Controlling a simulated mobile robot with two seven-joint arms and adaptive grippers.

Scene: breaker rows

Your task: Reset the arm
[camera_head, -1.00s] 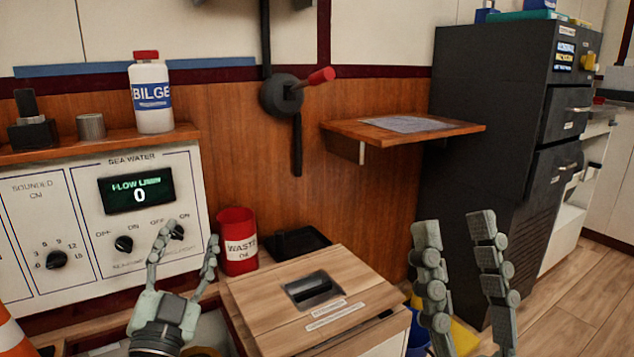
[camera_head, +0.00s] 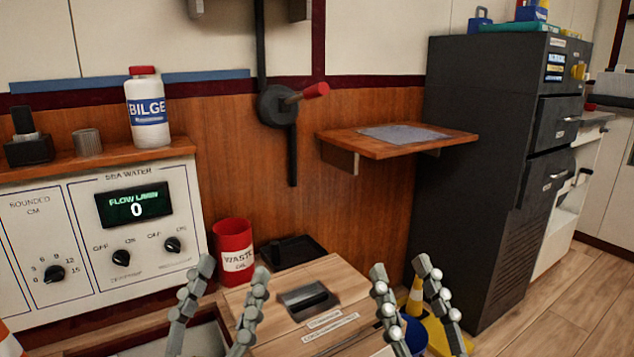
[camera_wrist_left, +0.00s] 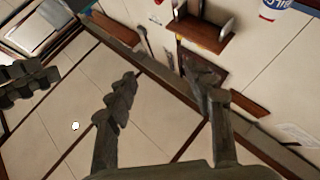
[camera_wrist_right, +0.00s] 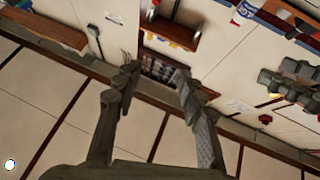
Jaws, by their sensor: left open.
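My left gripper (camera_head: 232,284) is low in the head view, in front of the wooden box lid and the waste can. It is open and empty, with its two fingers pointing up and apart. My right gripper (camera_head: 398,275) is to its right, over the right edge of the lid. It is also open and empty. The left wrist view shows the left fingers (camera_wrist_left: 170,85) apart with nothing between them. The right wrist view shows the right fingers (camera_wrist_right: 155,70) apart and empty.
A wooden lid (camera_head: 340,272) with a dark recessed handle lies in front. A red waste can (camera_head: 233,245) and black tray (camera_head: 290,250) stand behind it. A red-handled crank (camera_head: 278,104) is on the wall, beside a wooden shelf (camera_head: 350,146). A dark cabinet (camera_head: 475,170) stands right.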

